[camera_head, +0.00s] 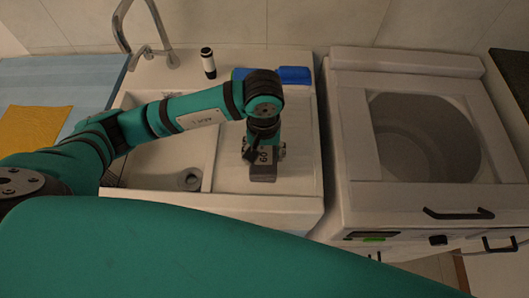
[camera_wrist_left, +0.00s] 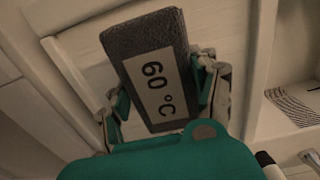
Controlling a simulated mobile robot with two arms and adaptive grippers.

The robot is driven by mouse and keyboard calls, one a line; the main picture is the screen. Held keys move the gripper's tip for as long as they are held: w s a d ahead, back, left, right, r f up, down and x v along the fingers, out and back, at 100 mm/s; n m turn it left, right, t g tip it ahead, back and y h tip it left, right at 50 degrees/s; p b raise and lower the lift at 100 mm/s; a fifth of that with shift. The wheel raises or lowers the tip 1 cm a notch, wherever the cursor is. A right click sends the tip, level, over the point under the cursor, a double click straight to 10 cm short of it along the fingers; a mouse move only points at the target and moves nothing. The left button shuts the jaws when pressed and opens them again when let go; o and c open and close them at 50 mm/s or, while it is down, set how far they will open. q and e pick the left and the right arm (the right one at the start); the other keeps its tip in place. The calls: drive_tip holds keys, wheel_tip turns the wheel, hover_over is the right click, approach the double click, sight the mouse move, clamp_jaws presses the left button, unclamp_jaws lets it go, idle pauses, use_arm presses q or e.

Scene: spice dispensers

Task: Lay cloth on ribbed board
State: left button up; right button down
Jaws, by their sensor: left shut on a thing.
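A dark grey, cloth-like piece (camera_head: 263,173) with a white "60 °C" label is between the fingers of my left gripper (camera_head: 264,154). In the left wrist view the same grey piece (camera_wrist_left: 146,35) lies between the two fingers of the gripper (camera_wrist_left: 163,92), which is shut on it. The gripper points down over the pale draining board (camera_head: 236,183) right of the sink basin, which looks like the ribbed board. I cannot tell whether the grey piece touches the board. My right gripper is not in view.
The sink basin (camera_head: 155,150) is left of the board. Blue pieces (camera_head: 295,75) and a black-and-white bottle (camera_head: 208,63) stand behind. A top-loading washer (camera_head: 345,150) with an open round drum is at right. A yellow cloth (camera_head: 35,122) lies on the blue surface at far left.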

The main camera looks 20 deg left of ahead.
sight(264, 158)
use_arm(q)
drive_tip(key=shift+w+f, duration=0.1)
drive_tip(key=shift+w, duration=0.15)
drive_tip(key=shift+f+p, duration=0.35)
drive_tip(key=shift+p, duration=0.05)
wheel_tip(264, 158, down, 2)
drive_tip(key=shift+s+f+p, duration=0.1)
drive_tip(key=shift+p, duration=0.35)
drive_tip(key=shift+f, duration=0.3)
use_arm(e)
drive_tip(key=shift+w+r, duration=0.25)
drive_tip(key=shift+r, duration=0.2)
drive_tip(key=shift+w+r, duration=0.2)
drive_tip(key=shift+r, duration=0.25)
use_arm(q)
drive_tip(key=o, duration=0.7)
drive_tip(key=shift+f, duration=0.1)
drive_tip(key=o, duration=0.5)
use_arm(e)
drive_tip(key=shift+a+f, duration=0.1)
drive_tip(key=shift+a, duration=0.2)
